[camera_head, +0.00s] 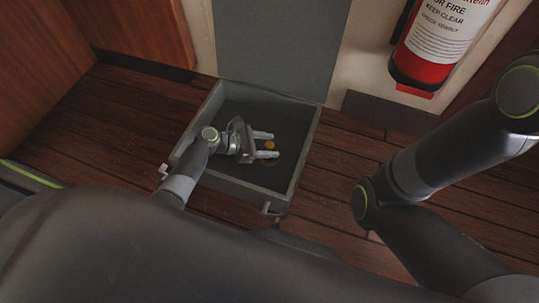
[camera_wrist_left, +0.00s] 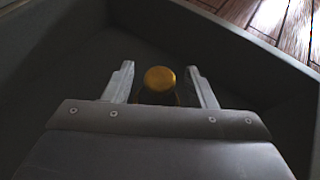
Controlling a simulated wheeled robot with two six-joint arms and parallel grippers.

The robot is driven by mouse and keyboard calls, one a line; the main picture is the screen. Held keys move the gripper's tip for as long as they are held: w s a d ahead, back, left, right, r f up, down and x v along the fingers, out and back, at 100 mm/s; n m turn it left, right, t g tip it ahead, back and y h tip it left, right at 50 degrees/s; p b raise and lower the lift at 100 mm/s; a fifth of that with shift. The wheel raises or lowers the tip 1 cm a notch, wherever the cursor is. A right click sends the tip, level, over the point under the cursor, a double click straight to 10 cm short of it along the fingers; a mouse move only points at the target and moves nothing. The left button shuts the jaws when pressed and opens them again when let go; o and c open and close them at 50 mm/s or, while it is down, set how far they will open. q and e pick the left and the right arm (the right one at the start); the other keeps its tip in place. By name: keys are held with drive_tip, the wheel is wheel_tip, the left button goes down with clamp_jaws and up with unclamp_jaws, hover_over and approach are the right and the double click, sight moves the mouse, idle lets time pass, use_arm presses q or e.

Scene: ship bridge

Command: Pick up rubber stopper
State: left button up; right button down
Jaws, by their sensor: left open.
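The rubber stopper looks like a small yellow-orange round piece (camera_head: 270,145) inside an open grey box (camera_head: 232,188). In the left wrist view the stopper (camera_wrist_left: 160,78) shows a round yellow top over a darker lower part. My left gripper (camera_head: 266,144) is inside the box, with its fingers open and pointing right. In the left wrist view the stopper sits between the two fingertips of the left gripper (camera_wrist_left: 160,82), with a gap on each side. The stopper's lower part is partly hidden by the gripper body. My right gripper is not in view.
The box walls surround the left gripper closely, and its grey lid (camera_head: 280,45) stands open behind. Latches (camera_head: 270,209) stick out at the front. A red fire extinguisher (camera_head: 420,70) is on the wall at the upper right. Wooden floor (camera_head: 330,185) lies around the box.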

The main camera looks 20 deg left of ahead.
use_arm(q)
drive_tip(key=shift+w+d+f, duration=0.15)
drive_tip(key=shift+w+d, duration=0.05)
drive_tip(key=shift+d, duration=0.1)
drive_tip(key=c, duration=1.1)
